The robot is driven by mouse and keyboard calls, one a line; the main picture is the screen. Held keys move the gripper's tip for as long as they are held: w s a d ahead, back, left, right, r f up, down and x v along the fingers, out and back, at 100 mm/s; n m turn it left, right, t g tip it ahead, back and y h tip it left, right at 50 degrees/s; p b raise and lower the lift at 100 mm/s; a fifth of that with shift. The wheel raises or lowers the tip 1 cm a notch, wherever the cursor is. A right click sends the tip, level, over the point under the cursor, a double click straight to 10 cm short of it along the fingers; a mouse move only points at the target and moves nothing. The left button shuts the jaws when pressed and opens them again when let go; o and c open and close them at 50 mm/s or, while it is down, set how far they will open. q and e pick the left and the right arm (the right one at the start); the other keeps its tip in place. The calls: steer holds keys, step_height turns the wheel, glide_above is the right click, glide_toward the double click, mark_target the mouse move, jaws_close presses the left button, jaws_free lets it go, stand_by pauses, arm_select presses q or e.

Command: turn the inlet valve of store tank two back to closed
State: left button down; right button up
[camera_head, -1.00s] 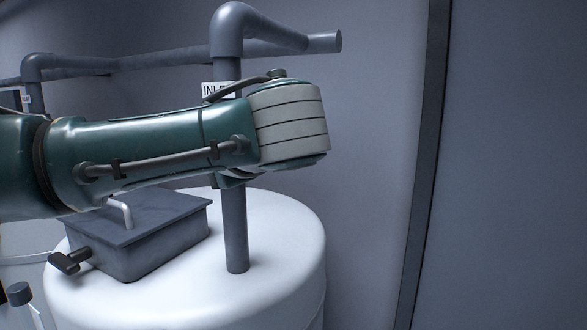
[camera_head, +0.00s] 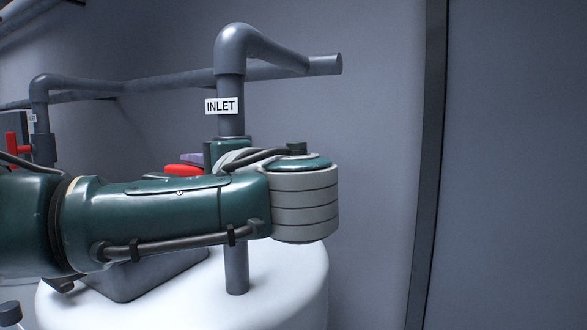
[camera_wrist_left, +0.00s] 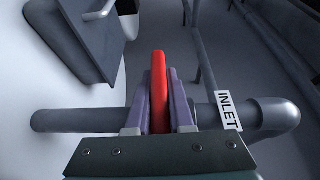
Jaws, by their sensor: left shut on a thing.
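The red valve handle (camera_head: 182,169) shows in the head view just left of the upright inlet pipe (camera_head: 231,118), partly hidden by my left arm. The pipe carries a white INLET label (camera_head: 222,106) and runs down to a white tank (camera_head: 285,285). My left gripper (camera_head: 190,160) is at the handle, mostly hidden behind my arm. In the left wrist view, its two purple fingers (camera_wrist_left: 159,88) are shut on the red handle (camera_wrist_left: 158,66), one on each side. There the handle lies crosswise to the pipe (camera_wrist_left: 75,121). The valve body is mostly covered. My right gripper is not in view.
A dark grey box (camera_head: 150,275) sits on the tank top, partly behind my arm. Another pipe with a red valve handle (camera_head: 12,146) stands at the far left. A horizontal pipe (camera_head: 165,80) runs along the wall. The space to the right is free.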

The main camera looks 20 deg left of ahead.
arm_select(q)
steer(key=c, duration=0.8)
jaws_free()
steer(key=shift+d, duration=0.1)
steer(key=shift+s+d+f, duration=0.15)
steer(key=shift+d, duration=0.15)
steer(key=b+v, duration=0.4)
steer(key=v, duration=0.5)
